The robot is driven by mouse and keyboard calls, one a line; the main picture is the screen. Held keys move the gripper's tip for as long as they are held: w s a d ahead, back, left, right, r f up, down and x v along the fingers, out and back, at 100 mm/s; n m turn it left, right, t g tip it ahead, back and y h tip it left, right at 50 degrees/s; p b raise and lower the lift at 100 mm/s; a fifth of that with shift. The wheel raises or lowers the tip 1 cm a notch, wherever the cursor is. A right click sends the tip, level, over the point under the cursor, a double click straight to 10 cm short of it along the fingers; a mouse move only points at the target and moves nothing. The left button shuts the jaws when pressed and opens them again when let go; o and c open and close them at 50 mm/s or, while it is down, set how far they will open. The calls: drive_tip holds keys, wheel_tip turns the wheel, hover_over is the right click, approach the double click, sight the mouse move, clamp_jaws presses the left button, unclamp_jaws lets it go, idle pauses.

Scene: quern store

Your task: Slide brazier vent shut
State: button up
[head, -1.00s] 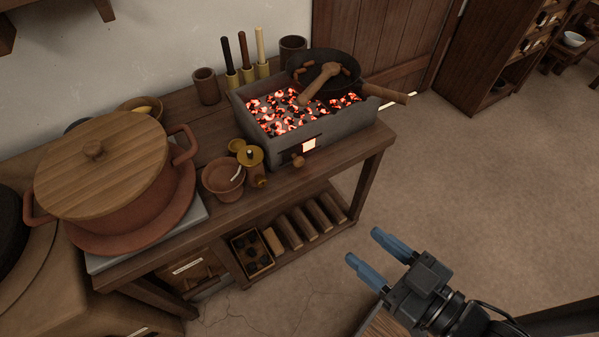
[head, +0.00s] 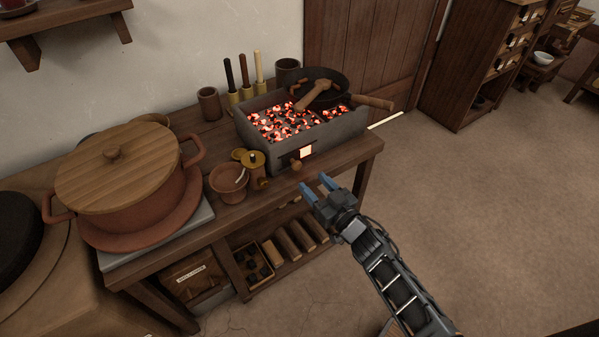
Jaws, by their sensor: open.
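The grey brazier (head: 340,133) stands on the wooden workbench, filled with glowing coals. A bright vent opening (head: 305,152) shows in its front wall, so the vent is at least partly open. A small round wooden knob (head: 296,165) sticks out just below and left of the glow. The edges of the sliding plate are too small to make out. My gripper (head: 316,184) is open and empty, its blue fingers pointing at the bench front. In the picture it is just below and right of the knob, apart from it.
A pan (head: 322,88) with a wooden handle rests on the brazier's right end. A brass-lidded jar (head: 254,164) and a clay bowl (head: 229,180) stand close left of the vent. A large lidded pot (head: 125,185) is further left. Floor at right is clear.

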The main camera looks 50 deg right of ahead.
sight(299, 166)
drive_tip(key=x, duration=0.7)
drive_tip(key=shift+w+b, duration=0.25)
drive_tip(key=shift+b, duration=0.15)
drive_tip(key=shift+c, duration=0.3)
clamp_jaws()
drive_tip(key=shift+d, duration=0.1)
